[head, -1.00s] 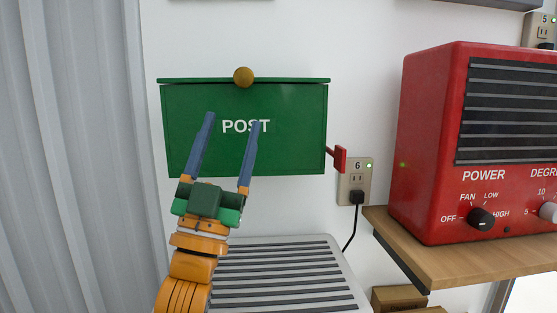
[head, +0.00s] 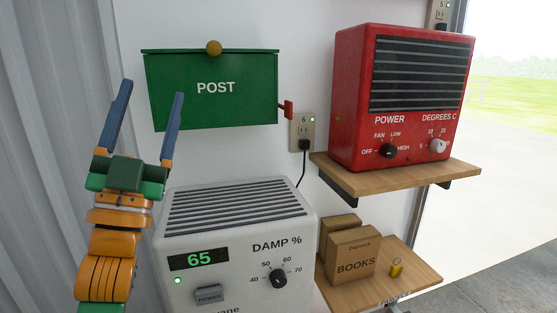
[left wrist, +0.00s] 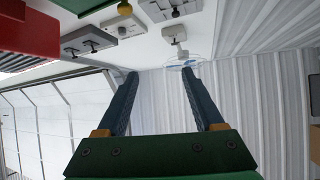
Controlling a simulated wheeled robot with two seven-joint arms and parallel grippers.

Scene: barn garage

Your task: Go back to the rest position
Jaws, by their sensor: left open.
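My left gripper (head: 147,120) is open and empty in the head view. It is raised at the left, in front of the ribbed wall and the left end of the green mailbox. In the left wrist view its two blue fingers (left wrist: 157,88) stand apart with nothing between them. The right gripper is not in either view.
The green POST box (head: 215,107) hangs on the white wall with its lid shut. A white dehumidifier (head: 235,255) reading 65 stands below it. A red heater (head: 348,110) sits on a wooden shelf (head: 400,178). Boxes (head: 350,255) stand on a lower shelf.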

